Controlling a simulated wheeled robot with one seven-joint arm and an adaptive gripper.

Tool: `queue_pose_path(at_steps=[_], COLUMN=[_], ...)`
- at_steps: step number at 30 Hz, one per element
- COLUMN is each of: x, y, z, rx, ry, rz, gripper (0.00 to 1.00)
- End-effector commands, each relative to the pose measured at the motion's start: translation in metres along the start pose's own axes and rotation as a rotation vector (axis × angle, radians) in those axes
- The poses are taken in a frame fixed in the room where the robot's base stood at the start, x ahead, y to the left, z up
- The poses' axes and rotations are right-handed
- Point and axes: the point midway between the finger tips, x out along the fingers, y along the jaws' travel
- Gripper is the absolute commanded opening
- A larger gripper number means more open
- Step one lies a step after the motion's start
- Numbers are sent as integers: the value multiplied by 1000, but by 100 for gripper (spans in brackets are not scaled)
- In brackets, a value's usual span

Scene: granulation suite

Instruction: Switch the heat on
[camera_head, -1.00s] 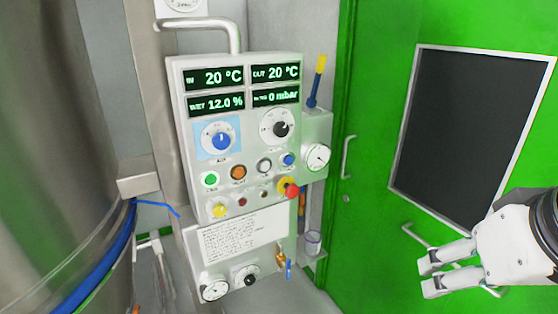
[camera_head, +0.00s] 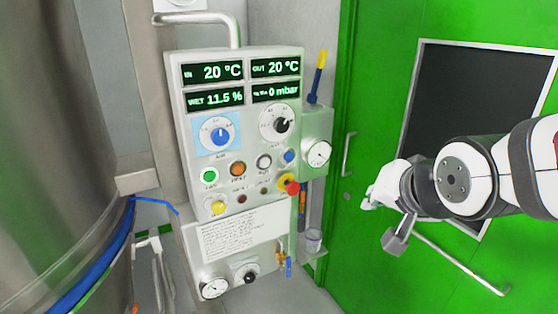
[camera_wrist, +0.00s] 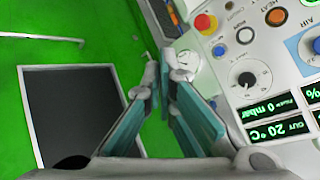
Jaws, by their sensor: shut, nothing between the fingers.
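The control panel (camera_head: 240,130) is white, with green readouts showing 20 °C in, 20 °C out, 11.5 % and 0 mbar. The orange button (camera_head: 238,169) sits in its button row, between a green button (camera_head: 209,176) and a white button (camera_head: 264,162). The wrist view shows the orange button (camera_wrist: 275,17) at the top right, labelled HEAT. My gripper (camera_head: 370,199) is shut and empty, to the right of the panel and apart from it, in front of the green door. The wrist view shows its fingers (camera_wrist: 165,65) left of the panel.
A red emergency knob (camera_head: 291,187) on a yellow base and a gauge (camera_head: 318,153) stick out at the panel's right side. A blue knob (camera_head: 220,136) and a black dial (camera_head: 281,125) sit above the buttons. A steel vessel (camera_head: 60,150) stands at left.

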Motion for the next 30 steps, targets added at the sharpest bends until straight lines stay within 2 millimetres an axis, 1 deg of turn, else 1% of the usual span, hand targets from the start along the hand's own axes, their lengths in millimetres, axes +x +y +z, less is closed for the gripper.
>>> queue_pose_path(at_steps=[1, 6, 11, 15, 19, 24, 30], x=[17, 60, 92, 115, 129, 139, 140], y=[-9, -43, -76, -103, -126, -150, -164], z=[1, 1, 9, 22, 39, 62, 79], rx=[35, 178, 317, 443, 562, 703, 809], ry=[13, 76, 109, 113, 96, 53, 6], rz=[-29, -153, -288, -416, -539, -687, -798], gripper=[0, 0, 0, 0, 0, 0, 0])
